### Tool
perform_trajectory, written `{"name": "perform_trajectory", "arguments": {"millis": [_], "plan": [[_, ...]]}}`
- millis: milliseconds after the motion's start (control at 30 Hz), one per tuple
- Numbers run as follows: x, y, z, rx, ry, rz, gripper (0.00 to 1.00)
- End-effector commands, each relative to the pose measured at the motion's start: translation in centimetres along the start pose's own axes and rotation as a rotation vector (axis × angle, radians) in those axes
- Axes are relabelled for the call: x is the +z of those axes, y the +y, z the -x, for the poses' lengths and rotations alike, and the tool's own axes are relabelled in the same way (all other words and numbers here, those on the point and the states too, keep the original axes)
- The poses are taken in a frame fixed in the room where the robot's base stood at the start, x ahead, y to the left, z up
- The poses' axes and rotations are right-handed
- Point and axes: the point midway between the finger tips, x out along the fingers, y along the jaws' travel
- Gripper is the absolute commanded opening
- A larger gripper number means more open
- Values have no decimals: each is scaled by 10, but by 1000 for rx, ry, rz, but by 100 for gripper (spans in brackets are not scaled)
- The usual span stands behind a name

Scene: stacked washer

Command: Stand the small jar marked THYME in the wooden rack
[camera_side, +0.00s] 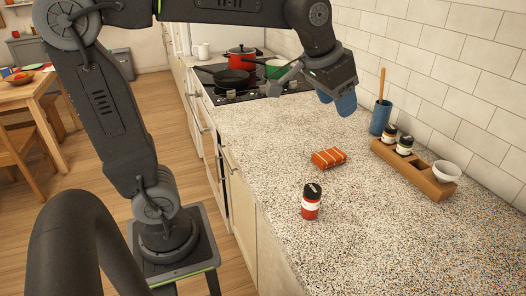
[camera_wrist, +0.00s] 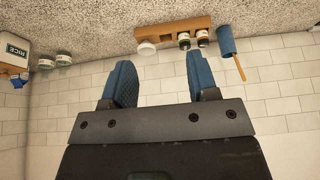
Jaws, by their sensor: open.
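A small jar (camera_side: 311,204) with a black lid, white label and red contents stands upright on the counter in the side view. Its label is too small to read. In the wrist view the rack (camera_wrist: 166,31) appears upside down at the top. My gripper (camera_side: 337,99) is open and empty, above the counter, well behind and above the lone jar and left of the rack. No jar marked THYME can be made out.
A blue cup (camera_side: 380,117) with a wooden handle stands behind the rack. Pots sit on the stove (camera_side: 232,93). The wrist view shows a RICE container (camera_wrist: 14,48). The near counter is clear.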

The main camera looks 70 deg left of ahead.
Motion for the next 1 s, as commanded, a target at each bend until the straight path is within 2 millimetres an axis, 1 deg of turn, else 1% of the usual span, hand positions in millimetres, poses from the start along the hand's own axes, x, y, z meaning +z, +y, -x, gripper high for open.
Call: {"name": "perform_trajectory", "arguments": {"millis": [33,67,100,167,200,300,400,533,1000], "plan": [[29,3,9,1,11,-2,54],[45,5,11,1,13,-3,54],[65,6,13,2,16,-2,54],[93,8,13,3,23,-1,54],[110,9,12,3,26,-1,54],[143,11,8,4,31,-2,54],[164,12,4,5,35,-2,54],[174,12,0,5,34,-1,54],[174,12,0,5,32,-1,54]]}}
